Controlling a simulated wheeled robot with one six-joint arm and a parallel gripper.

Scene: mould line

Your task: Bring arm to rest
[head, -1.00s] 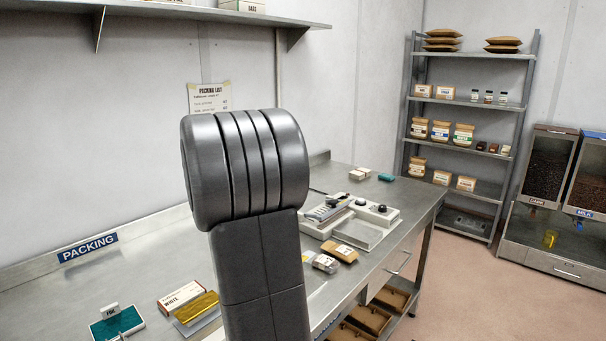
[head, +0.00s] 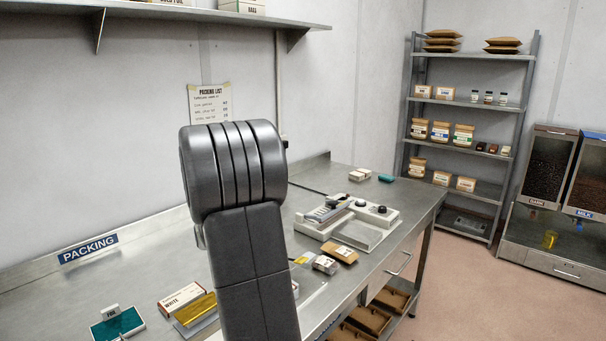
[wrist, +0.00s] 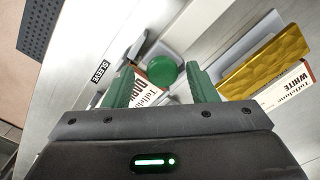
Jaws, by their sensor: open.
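My gripper (wrist: 157,80) shows in the wrist view with its two green fingers apart. A round green object (wrist: 161,70) shows between the fingertips, seemingly beyond them; nothing is seen clamped. My dark grey arm stands in the middle of the head view and hides my gripper there. The steel packing bench (head: 160,266) lies below and around the arm.
The white carton (head: 181,297) and gold sheet (head: 196,309) lie near the teal pad (head: 117,324). A sealing device (head: 350,222) and brown packet (head: 344,254) stand right of my arm. A shelf (head: 200,14) hangs above. Floor is free at right.

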